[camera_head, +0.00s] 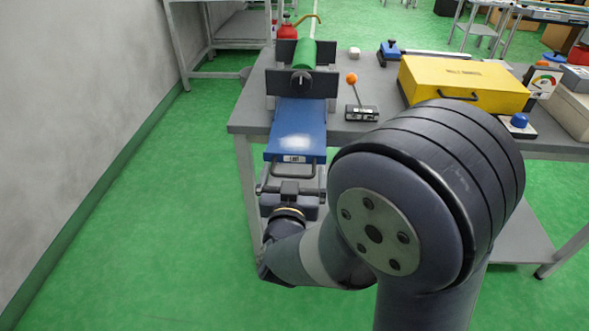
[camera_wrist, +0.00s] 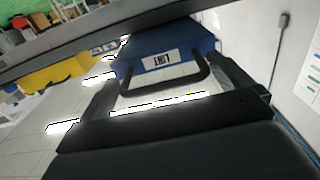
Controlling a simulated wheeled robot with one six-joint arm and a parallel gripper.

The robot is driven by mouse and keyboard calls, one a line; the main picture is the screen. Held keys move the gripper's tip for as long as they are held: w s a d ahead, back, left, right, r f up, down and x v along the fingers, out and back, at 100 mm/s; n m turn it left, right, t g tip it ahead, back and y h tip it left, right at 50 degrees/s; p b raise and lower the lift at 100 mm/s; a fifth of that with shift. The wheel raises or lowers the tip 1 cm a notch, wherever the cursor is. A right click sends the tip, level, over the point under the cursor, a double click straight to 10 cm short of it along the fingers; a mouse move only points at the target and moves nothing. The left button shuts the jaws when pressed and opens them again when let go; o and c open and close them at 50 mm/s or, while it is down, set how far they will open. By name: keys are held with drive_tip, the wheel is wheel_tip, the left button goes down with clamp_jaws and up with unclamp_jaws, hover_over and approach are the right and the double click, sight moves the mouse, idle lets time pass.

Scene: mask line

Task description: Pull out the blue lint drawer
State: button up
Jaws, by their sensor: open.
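The blue lint drawer (camera_head: 298,128) projects from under the black-plated machine with the green roller and overhangs the table's front edge. In the wrist view the drawer front (camera_wrist: 185,47) carries a white label reading LINT. Its dark bar handle (camera_wrist: 165,91) sticks out toward my gripper (camera_wrist: 168,86). My gripper's fingers are spread wide, one on each side of the handle, with the bar between them. In the head view my gripper (camera_head: 292,178) is just in front of the drawer's handle. Whether a finger touches the handle cannot be told.
The grey table (camera_head: 250,118) holds the green roller (camera_head: 305,54), an orange-knobbed lever (camera_head: 352,79), a yellow case (camera_head: 462,84) and a blue button (camera_head: 519,120). A wall stands at the left. Green floor in front of the table is open.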

drive_tip(key=s, duration=0.9)
drive_tip(key=shift+s+p, duration=0.15)
drive_tip(key=shift+p, duration=0.15)
drive_tip(key=shift+a, duration=0.1)
drive_tip(key=w, duration=1.1)
drive_tip(key=shift+b, duration=0.4)
